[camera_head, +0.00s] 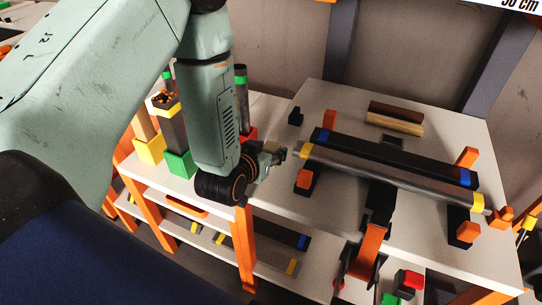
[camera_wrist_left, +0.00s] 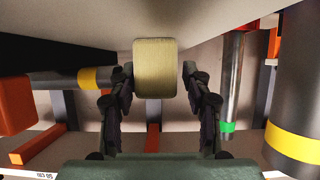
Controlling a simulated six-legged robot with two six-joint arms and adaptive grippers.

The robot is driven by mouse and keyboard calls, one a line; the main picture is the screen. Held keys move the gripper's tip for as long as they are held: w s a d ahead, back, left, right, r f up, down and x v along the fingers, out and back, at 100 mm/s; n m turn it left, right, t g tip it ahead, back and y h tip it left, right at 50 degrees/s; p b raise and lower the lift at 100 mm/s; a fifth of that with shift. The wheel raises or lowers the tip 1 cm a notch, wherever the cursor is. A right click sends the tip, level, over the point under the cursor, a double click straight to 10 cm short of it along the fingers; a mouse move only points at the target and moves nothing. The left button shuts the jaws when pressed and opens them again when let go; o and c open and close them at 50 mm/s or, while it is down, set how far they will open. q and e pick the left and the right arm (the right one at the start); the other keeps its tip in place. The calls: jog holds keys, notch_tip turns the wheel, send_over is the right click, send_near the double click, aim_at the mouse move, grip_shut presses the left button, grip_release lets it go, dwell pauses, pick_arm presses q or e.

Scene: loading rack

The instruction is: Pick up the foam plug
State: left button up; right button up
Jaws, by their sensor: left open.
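The foam plug, a tan block with rounded edges (camera_wrist_left: 155,68), shows in the left wrist view between the two dark fingers of my left gripper (camera_wrist_left: 160,84). It rests against the pale tabletop, which is at the top of that picture. The fingers are open, one on each side of it, with a narrower gap on the left. In the head view my left gripper (camera_head: 275,155) is low at the left edge of the rack table, and a small tan part of the plug (camera_head: 271,146) shows beside it. My right gripper is not in view.
A grey pipe with yellow bands (camera_head: 390,178) lies on orange-tipped supports right of my gripper, with a black bar (camera_head: 395,155) behind it. A brown bar (camera_head: 396,119) lies farther back. Upright tubes stand in yellow, green (camera_head: 180,164) and red holders to the left.

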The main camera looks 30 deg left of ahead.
pick_arm(q)
jog(key=shift+w+d, duration=0.25)
jog(key=shift+c, duration=0.2)
jog(key=shift+a+f, duration=0.1)
jog(key=shift+a, duration=0.05)
jog(key=shift+c, duration=0.8)
jog(key=c, duration=0.4)
jog(key=shift+o, duration=0.2)
